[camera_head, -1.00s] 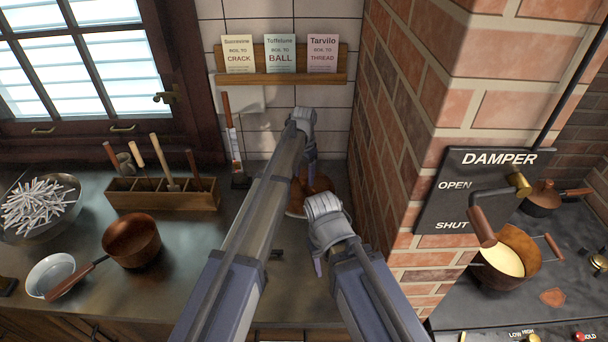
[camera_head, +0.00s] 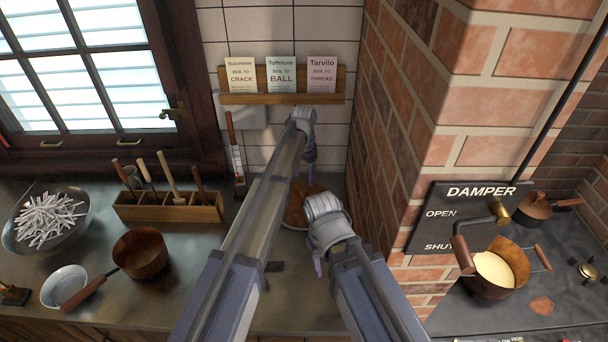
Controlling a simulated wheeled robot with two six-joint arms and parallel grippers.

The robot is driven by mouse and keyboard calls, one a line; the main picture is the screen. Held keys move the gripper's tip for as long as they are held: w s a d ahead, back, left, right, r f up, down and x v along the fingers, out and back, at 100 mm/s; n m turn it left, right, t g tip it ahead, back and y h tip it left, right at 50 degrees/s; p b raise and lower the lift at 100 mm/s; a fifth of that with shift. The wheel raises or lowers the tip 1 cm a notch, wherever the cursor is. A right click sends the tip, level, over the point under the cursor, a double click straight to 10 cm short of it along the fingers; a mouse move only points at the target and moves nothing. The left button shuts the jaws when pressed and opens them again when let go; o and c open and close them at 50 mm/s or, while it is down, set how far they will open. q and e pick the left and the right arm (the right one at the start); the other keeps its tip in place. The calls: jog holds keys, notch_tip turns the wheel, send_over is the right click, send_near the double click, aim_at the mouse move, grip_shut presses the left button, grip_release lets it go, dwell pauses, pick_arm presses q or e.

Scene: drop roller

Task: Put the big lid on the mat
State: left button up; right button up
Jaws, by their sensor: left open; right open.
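A round copper-brown thing (camera_head: 298,212) with a pale rim lies on the counter at the foot of the tiled wall. My arms partly cover it, and I cannot tell whether it is the big lid. I cannot make out a mat for certain. My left gripper (camera_head: 309,160) is open, pointing down just beyond the brown thing in the picture. My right gripper (camera_head: 318,266) is open and empty, in front of it at the lower right. Whether either gripper touches anything is hidden.
A brick pillar (camera_head: 400,130) rises at right, beside the stove with an open pot (camera_head: 494,270) and a lidded pot (camera_head: 535,207).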

notch_tip(320, 180, up, 6)
jog(key=p, duration=0.4)
jog(key=shift+f, duration=0.2)
